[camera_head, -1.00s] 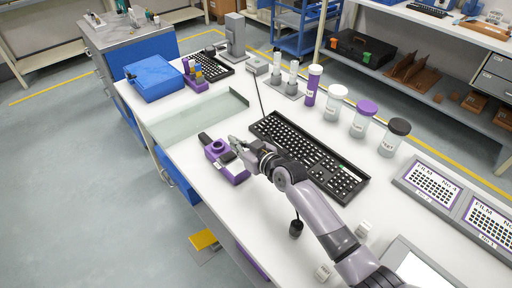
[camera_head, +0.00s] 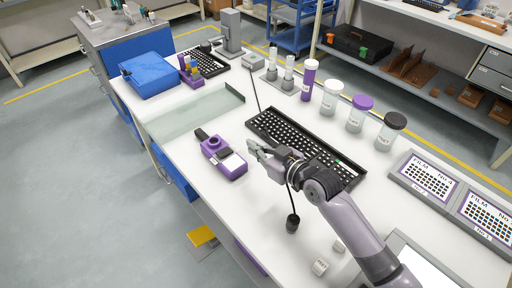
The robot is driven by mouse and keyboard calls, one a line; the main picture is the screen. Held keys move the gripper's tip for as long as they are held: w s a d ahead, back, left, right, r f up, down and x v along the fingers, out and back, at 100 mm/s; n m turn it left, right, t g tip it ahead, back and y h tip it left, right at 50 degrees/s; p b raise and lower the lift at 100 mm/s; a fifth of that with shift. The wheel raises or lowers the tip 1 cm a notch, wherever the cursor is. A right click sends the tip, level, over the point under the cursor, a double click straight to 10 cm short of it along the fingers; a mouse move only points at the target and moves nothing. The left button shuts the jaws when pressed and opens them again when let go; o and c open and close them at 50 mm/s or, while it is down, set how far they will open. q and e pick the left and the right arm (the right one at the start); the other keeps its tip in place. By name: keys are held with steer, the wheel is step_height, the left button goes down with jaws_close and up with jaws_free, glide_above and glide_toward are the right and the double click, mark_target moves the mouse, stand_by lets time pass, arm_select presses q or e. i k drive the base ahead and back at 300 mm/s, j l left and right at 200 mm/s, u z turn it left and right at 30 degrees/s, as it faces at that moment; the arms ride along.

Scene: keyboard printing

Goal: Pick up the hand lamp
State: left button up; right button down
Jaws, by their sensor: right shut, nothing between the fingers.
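A purple hand-held device with a black end and a pale panel, which I take to be the hand lamp (camera_head: 221,156), lies on the white table (camera_head: 205,188) left of the black keyboard (camera_head: 318,150). My right gripper (camera_head: 253,148) is shut and empty, just right of the device and apart from it, at the keyboard's near-left edge. My right forearm hides part of the keyboard. My left gripper is not in view.
A black knob-like piece (camera_head: 292,223) with a thin dark line stands near my right arm. Small white cubes (camera_head: 320,266) lie near the front edge. A glass sheet (camera_head: 190,116), lidded jars (camera_head: 360,112) and film trays (camera_head: 424,176) surround the work area.

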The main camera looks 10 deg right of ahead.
mark_target(216, 148)
steer(key=k+j, duration=0.15)
steer(key=j, duration=0.2)
steer(key=k+j, duration=0.15)
steer(key=j, duration=0.2)
steer(key=k+j, duration=0.15)
steer(key=j, duration=0.2)
